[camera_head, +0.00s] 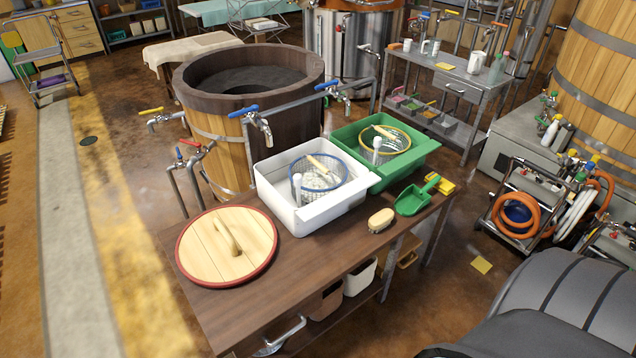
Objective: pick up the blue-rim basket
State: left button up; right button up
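The blue-rim basket (325,183) is a round wire-mesh basket with a light wooden handle. It sits tilted inside a white tub (322,212) on the dark wooden table. A white, rounded object (297,187) stands at the basket's left side; I cannot tell if it is inside the basket. A similar basket with a yellow rim (397,147) sits in the green tub (425,147) to the right, with its own wooden handle. Neither of my grippers is in view.
A round wooden lid (205,255) with a red edge lies at the table's left. A brush (381,220) and green scoop (413,198) lie at the right. A wooden vat (225,135) with taps stands behind. The table's front middle (325,252) is clear.

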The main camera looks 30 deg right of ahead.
aim_at(318, 178)
jog(key=z, duration=0.3)
jog(key=l+z, duration=0.25)
jog(key=z, duration=0.15)
jog(key=i+l+z, duration=0.15)
jog(key=z, duration=0.25)
jog(key=i+l+z, duration=0.15)
jog(key=z, duration=0.25)
jog(key=l, duration=0.1)
